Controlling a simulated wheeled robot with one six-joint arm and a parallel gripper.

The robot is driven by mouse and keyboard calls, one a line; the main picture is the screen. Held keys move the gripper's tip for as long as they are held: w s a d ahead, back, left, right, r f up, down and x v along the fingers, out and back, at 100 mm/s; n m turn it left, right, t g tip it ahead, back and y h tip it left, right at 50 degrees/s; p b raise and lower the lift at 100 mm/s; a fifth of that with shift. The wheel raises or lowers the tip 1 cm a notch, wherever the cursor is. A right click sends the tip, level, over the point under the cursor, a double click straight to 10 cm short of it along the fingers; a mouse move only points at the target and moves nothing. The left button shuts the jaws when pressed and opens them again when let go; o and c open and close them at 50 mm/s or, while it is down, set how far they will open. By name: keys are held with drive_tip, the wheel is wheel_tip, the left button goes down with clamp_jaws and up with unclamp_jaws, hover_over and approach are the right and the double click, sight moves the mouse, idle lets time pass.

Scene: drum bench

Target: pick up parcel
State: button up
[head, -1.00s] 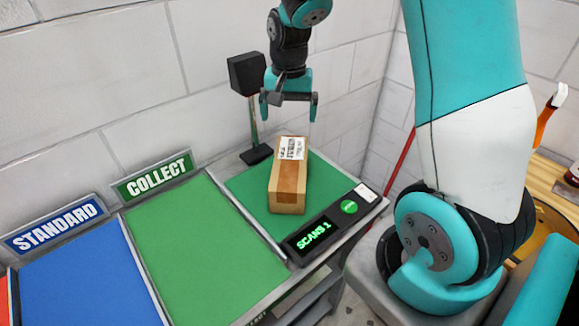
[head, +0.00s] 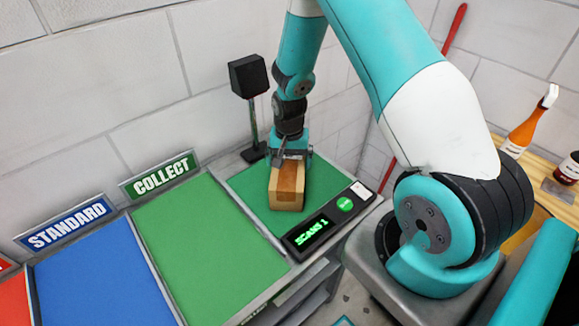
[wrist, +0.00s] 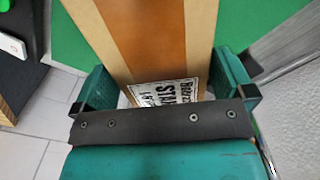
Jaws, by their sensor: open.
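The parcel (head: 287,188) is a brown cardboard box with a darker tape stripe, lying on the green mat of the scanning station. In the wrist view the parcel (wrist: 165,45) runs up from between the fingers, and its white printed label shows close to the gripper's palm. My gripper (head: 290,157) is down at the parcel's far end in the head view and hides the label there. In the wrist view my gripper (wrist: 168,90) is open, with one teal finger on each side of the parcel. I cannot tell whether either finger touches it.
A black scanner on a post (head: 249,80) stands behind. To the left are the green COLLECT area (head: 200,245) and the blue STANDARD area (head: 95,280). Bottles (head: 525,125) stand on a wooden table at the right.

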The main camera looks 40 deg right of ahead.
drive_tip(key=shift+f+p, duration=0.3)
drive_tip(key=shift+f, duration=1.1)
drive_tip(key=shift+c, duration=0.2)
drive_tip(key=c, duration=1.1)
drive_tip(key=shift+r, duration=0.1)
